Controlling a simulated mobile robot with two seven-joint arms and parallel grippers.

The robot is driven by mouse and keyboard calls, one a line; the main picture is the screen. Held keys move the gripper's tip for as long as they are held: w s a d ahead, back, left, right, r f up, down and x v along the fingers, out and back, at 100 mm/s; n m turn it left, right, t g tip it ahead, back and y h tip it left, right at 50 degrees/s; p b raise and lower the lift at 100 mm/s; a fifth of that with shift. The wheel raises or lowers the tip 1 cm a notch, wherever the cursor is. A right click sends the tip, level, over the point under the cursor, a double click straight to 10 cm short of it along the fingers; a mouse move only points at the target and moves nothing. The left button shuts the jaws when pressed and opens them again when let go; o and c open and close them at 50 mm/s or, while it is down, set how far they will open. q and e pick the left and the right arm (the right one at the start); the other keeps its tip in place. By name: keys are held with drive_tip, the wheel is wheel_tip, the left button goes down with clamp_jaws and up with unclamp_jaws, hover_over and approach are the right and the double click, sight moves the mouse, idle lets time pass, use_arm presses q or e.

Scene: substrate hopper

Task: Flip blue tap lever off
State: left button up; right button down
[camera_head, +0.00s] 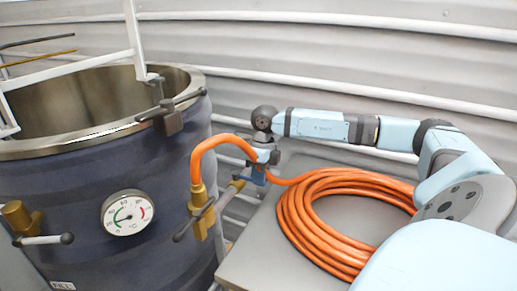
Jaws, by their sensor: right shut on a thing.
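The blue tap lever (258,177) shows as a small patch of blue just under my right gripper, beside the orange hose and a grey pipe. My right gripper (262,166) comes down on it from above and is shut on it. The fingers and the arm's wrist hide most of the lever, so I cannot tell its exact angle. My left gripper is not in view.
A dark blue hopper (85,185) with an open steel rim and a dial gauge (128,213) stands at left. A brass tap (200,210) carries the orange hose (300,222), coiled on a grey table (262,262). A corrugated wall stands behind.

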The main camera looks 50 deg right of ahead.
drive_tip(key=shift+d+r, duration=0.1)
drive_tip(key=c, duration=1.1)
unclamp_jaws()
drive_tip(key=r, duration=0.4)
drive_tip(key=d+r, duration=0.1)
drive_tip(key=r, duration=0.4)
drive_tip(key=d+r, duration=0.1)
drive_tip(key=r, duration=0.3)
drive_tip(key=shift+w+d+r, duration=0.25)
drive_tip(key=shift+w, duration=0.15)
drive_tip(key=shift+f, duration=0.1)
